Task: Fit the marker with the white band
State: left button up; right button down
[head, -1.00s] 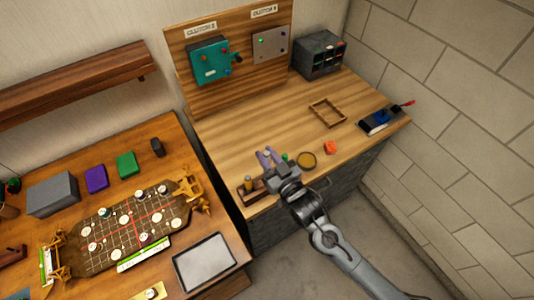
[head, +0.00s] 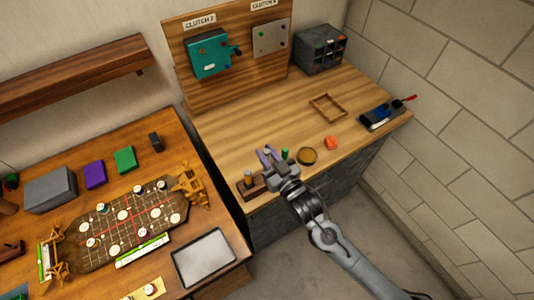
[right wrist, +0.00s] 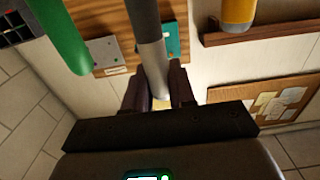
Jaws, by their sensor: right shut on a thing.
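My right gripper (head: 266,156) is over the front left part of the right-hand bench. In the right wrist view its fingers (right wrist: 158,92) are shut on a dark cylinder with a pale grey-white section (right wrist: 149,50), seemingly a marker. I cannot tell whether the pale section is the white band. A green marker (head: 285,153) stands just right of the gripper and also shows in the right wrist view (right wrist: 62,35). A yellow-orange marker (head: 248,176) stands at the wooden holder (head: 258,188), left of the gripper; it also shows in the right wrist view (right wrist: 238,12). My left gripper is not in view.
A round yellow-brown dish (head: 307,156) and a red block (head: 331,143) lie right of the gripper. A wooden frame (head: 328,107) lies farther back. Clutch panels (head: 208,54) stand behind. The bench middle is clear. A game board (head: 125,222) is on the left table.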

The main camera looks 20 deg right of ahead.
dwell(0.6)
jog(key=shift+p, duration=0.4)
dwell(0.9)
jog(key=shift+f, duration=0.45)
dwell(0.3)
jog(key=shift+f+b, duration=0.6)
jog(key=shift+f, duration=0.25)
jog(key=shift+f+b, duration=0.55)
jog(key=shift+f, duration=0.35)
jog(key=shift+f+b, duration=0.45)
jog(key=shift+f, duration=0.3)
jog(key=c, duration=0.9)
grip_release()
jog(key=shift+r, duration=0.1)
jog(key=shift+o, duration=0.2)
